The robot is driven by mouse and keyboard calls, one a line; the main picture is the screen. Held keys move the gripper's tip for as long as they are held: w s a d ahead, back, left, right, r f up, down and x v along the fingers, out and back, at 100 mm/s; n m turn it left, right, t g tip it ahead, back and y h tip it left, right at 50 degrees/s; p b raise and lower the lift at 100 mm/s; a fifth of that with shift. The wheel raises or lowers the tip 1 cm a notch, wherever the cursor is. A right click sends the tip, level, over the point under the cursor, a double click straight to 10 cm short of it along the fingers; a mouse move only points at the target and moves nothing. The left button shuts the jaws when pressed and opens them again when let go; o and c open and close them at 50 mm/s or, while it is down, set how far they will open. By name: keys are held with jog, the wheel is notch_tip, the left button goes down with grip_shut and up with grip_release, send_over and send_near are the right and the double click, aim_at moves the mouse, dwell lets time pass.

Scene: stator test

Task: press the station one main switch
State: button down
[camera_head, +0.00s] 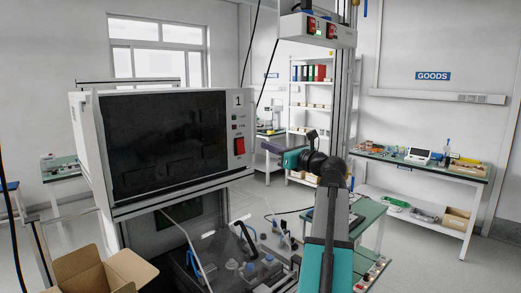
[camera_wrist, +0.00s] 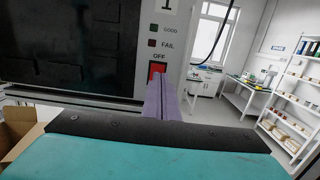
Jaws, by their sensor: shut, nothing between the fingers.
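The station one unit (camera_head: 89,150) is a white box with a large dark front panel and a "1" on its right strip. Its main switch (camera_head: 239,146) is a red rocker low on that strip. In the wrist view the switch (camera_wrist: 157,68) shows below the word OFF, its lower part hidden behind my fingertips. My gripper (camera_head: 264,147) has purple fingers, shut and empty. In the head view the fingertips are just right of the switch at about its height, with a small visible gap. The wrist view shows my gripper (camera_wrist: 160,83) in line with the switch; contact cannot be told there.
GOOD and FAIL lamps (camera_wrist: 152,36) sit above the switch. Below the unit is a bench with a fixture (camera_head: 235,265) and cables. An open cardboard box (camera_head: 100,272) stands at lower left. Shelves stand behind.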

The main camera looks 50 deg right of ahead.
jog(key=shift+s+a+r, duration=0.1)
jog(key=shift+s, duration=0.6)
jog(key=shift+s+a+r, duration=0.1)
jog(key=shift+s, duration=0.55)
